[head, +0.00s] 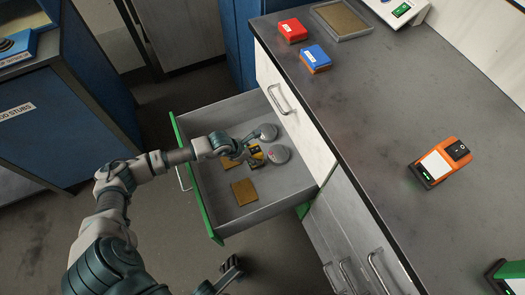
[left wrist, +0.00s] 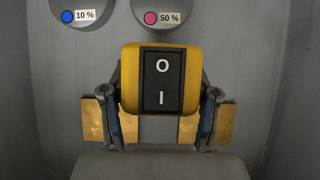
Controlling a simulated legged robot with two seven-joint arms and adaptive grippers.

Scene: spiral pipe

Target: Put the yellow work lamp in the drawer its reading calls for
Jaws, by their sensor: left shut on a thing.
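The yellow work lamp (head: 256,156) is between the fingers of my left gripper (head: 252,154), inside the open drawer (head: 285,190). In the left wrist view the lamp (left wrist: 130,80) shows its black rocker switch marked O and I, with a finger of my left gripper (left wrist: 160,112) on each side. I cannot tell whether the lamp touches the drawer floor. No reading shows on its visible face. A dark gripper (head: 230,268), apparently my right one, is low in the head view, outside the drawer; its opening is unclear.
The drawer holds round grey pieces tagged 10 % (left wrist: 80,12) and 50 % (left wrist: 157,10), and brass-coloured plates (head: 244,192). The worktop (head: 370,110) bears a red box (head: 292,30), a blue box (head: 315,58) and an orange device (head: 439,163). Closed drawers (head: 340,235) are below.

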